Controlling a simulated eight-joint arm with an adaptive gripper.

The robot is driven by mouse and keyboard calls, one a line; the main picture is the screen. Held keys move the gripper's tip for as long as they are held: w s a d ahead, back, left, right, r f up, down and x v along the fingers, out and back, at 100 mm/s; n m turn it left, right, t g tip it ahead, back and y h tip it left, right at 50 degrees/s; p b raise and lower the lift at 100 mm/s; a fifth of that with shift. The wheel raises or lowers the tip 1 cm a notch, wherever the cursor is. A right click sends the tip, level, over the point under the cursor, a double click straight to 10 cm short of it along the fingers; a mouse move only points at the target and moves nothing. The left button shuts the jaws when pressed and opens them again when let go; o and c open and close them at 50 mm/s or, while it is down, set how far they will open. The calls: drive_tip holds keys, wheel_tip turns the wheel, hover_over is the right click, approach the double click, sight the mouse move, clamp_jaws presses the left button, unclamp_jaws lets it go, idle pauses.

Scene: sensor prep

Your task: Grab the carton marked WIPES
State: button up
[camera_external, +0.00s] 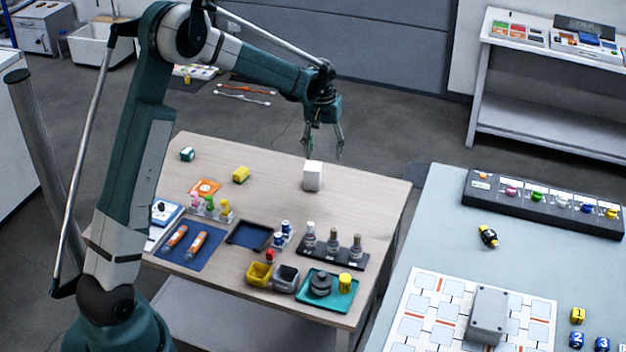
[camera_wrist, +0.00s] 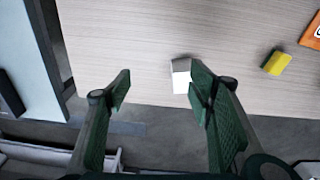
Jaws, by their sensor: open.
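A small white carton (camera_external: 313,176) stands on the wooden table near its far edge; I cannot read any marking on it. In the wrist view the white carton (camera_wrist: 181,77) lies just left of the right finger, whose tip covers part of its right side. My gripper (camera_external: 324,154) is open, pointing down, with its fingertips above and slightly behind the carton. In the wrist view my gripper (camera_wrist: 160,84) has its green fingers wide apart with nothing held between them.
A black rack of bottles (camera_external: 333,249), small bins and a teal tray (camera_external: 339,300) fill the near side. The table around the carton is clear. A grey-blue table (camera_external: 440,215) stands at right.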

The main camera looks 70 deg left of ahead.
sight(313, 166)
drive_tip(key=shift+n+g, duration=0.3)
drive_tip(key=shift+n, duration=0.4)
drive_tip(key=a+f, duration=0.4)
drive_tip(key=f, duration=0.1)
drive_tip(key=a+f, duration=0.4)
drive_tip(key=shift+s+a+f, duration=0.15)
drive_tip(key=shift+a+f, duration=0.2)
drive_tip(key=shift+a, duration=0.05)
drive_tip(key=shift+f, duration=1.3)
drive_tip(key=shift+f+b, duration=0.7)
drive_tip(key=shift+f, duration=1.9)
drive_tip(key=shift+c, duration=0.3)
drive_tip(key=c, duration=0.9)
